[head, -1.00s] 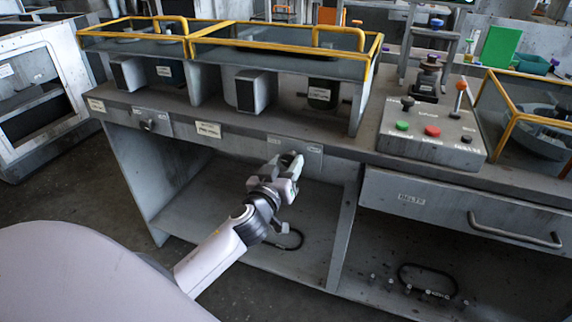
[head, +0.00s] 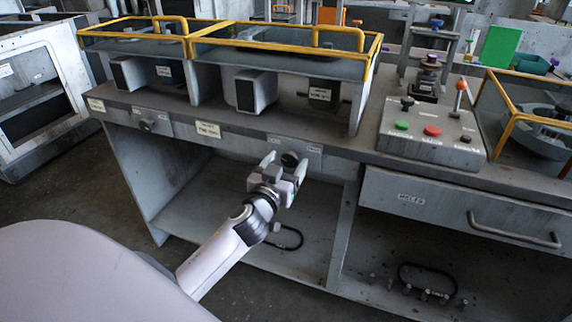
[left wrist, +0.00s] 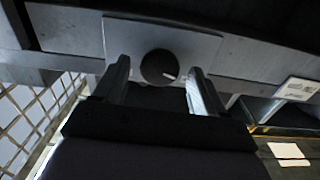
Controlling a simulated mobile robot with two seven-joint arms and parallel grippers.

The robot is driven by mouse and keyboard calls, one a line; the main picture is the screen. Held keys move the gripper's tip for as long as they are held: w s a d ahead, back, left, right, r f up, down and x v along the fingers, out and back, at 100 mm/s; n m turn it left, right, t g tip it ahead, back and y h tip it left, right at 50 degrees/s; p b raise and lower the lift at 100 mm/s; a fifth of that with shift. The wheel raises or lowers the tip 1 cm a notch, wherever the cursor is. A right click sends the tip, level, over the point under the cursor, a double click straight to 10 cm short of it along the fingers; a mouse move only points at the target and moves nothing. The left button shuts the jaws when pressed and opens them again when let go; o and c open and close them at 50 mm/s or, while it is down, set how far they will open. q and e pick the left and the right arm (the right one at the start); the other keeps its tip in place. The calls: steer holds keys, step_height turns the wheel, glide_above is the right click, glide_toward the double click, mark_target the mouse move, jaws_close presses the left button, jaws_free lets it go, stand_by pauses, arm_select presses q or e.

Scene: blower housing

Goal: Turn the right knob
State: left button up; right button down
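The right knob (head: 290,159) is a dark round knob on a grey plate on the bench's front edge. In the left wrist view the knob (left wrist: 159,67) shows a white pointer mark toward the lower right. My left gripper (head: 285,165) is open just in front of the knob, one finger to each side in the picture. In the left wrist view the two fingers of the gripper (left wrist: 159,85) stand apart with the knob between them, not visibly touching it. My right gripper is not in view.
A left knob (head: 147,125) sits on the same front edge. Yellow-framed guards (head: 290,42) stand on the bench top. A button box (head: 432,132) and a drawer handle (head: 515,232) are on the right. The lower shelf space is mostly open.

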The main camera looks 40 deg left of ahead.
arm_select(q)
steer(key=shift+s+d, duration=0.15)
steer(key=shift+s, duration=0.4)
steer(key=v, duration=0.6)
stand_by(0.4)
steer(key=s+d+f+m+g+h+p, duration=0.2)
steer(key=s+d+f, duration=0.4)
steer(key=s, duration=0.3)
steer(key=s+d+f+m+g+h+p, duration=0.2)
steer(key=s+d+f+g+h+p, duration=0.2)
steer(key=s+d+f+g+p, duration=0.1)
steer(key=s+d+f+p, duration=0.1)
steer(key=s+p, duration=0.1)
steer(key=s, duration=0.1)
steer(key=shift+s+f+m+h, duration=0.25)
steer(key=shift+s+m+h, duration=0.05)
steer(key=shift+s+m, duration=0.1)
